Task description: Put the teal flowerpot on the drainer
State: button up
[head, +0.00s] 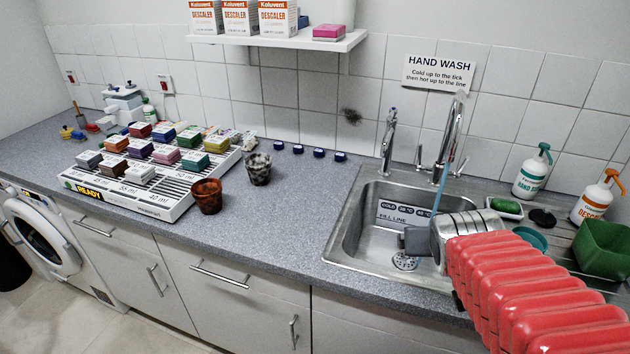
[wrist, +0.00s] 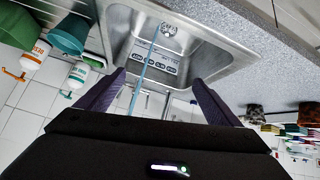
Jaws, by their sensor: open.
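The teal flowerpot (head: 530,238) stands right of the sink, on or over the ribbed drainer (head: 563,258). My red arm hides much of it in the head view. In the wrist view the flowerpot (wrist: 70,36) is at the upper left, apart from my fingers. My gripper (head: 416,242) is over the sink basin, left of the flowerpot. In the wrist view my gripper (wrist: 158,77) has its two fingers wide apart, with nothing held between them.
The steel sink (head: 350,222) has a tall tap (head: 452,140) with a blue stream below it. A green tub (head: 603,248), soap bottle (head: 532,170) and descaler bottle (head: 597,197) stand at the right. Brown (head: 207,196) and speckled (head: 259,168) pots stand left, beside a tray of coloured blocks (head: 165,212).

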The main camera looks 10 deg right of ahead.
jog(key=s+a+n+g+y, duration=0.1)
jog(key=s+a+y, duration=0.1)
jog(key=s+a, duration=0.3)
jog(key=s+a+r+n+g+y, duration=0.1)
jog(key=s+a, duration=0.3)
jog(key=a, duration=0.8)
jog(key=shift+s+n+y, duration=0.4)
jog(key=shift+n+y, duration=0.2)
jog(key=shift+n, duration=0.1)
